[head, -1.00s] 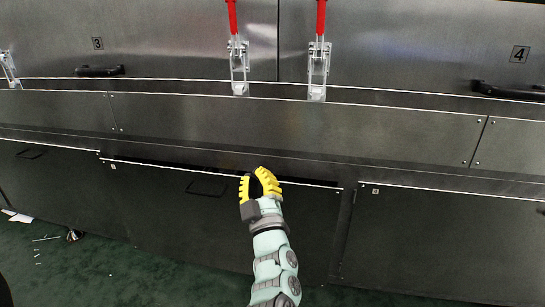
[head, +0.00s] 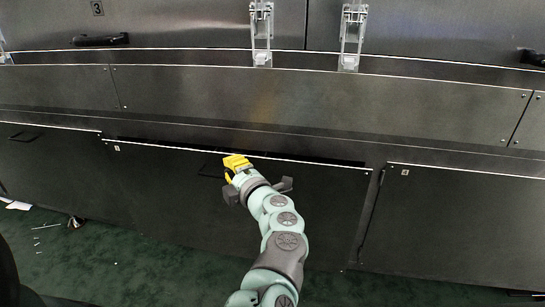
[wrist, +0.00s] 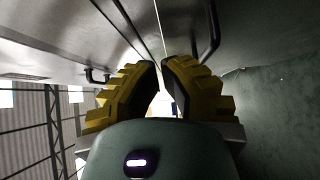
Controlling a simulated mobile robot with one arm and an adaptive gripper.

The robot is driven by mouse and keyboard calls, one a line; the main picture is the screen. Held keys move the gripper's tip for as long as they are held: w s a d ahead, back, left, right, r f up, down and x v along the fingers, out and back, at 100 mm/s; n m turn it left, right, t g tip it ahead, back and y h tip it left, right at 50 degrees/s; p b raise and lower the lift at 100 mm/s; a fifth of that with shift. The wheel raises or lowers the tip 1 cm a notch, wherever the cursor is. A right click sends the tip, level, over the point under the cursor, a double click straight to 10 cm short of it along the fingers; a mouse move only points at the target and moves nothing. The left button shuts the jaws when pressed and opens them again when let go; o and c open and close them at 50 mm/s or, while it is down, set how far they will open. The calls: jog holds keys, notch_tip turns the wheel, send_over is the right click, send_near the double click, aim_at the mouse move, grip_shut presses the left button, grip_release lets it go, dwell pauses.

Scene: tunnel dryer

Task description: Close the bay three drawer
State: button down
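The bay three drawer (head: 150,190) is the wide dark panel below the bay marked 3 (head: 97,8). A thin dark gap shows above its bright top edge, so it stands slightly out. Its dark handle (head: 208,171) is partly hidden by my gripper. My gripper (head: 236,162) has yellow fingers and is at the drawer's top edge, right of the handle; whether it touches is unclear. In the wrist view, the fingers (wrist: 160,64) are partly open, with a narrow empty gap between the tips. A dark bar handle (wrist: 208,35) shows beyond them.
Neighbouring drawer panels stand at left (head: 50,165) and right (head: 450,225). Metal latches (head: 261,35) and a black bay handle (head: 100,40) are above. The green floor (head: 120,260) is mostly clear, with small white scraps at far left.

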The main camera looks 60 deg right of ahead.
aim_at(238, 144)
jog(key=d+b, duration=0.1)
jog(key=w+d, duration=0.1)
jog(key=d, duration=0.1)
jog(key=shift+w+d+b, duration=0.2)
jog(key=shift+d+b, duration=0.1)
jog(key=shift+b, duration=0.05)
jog(key=d+b, duration=0.1)
jog(key=w+d+b, duration=0.1)
jog(key=d+b, duration=0.2)
jog(key=shift+w+d+f, duration=0.1)
jog(key=shift+w+d, duration=0.2)
jog(key=shift+d, duration=0.05)
jog(key=shift+a, duration=0.15)
dwell(0.4)
jog(key=shift+w, duration=0.1)
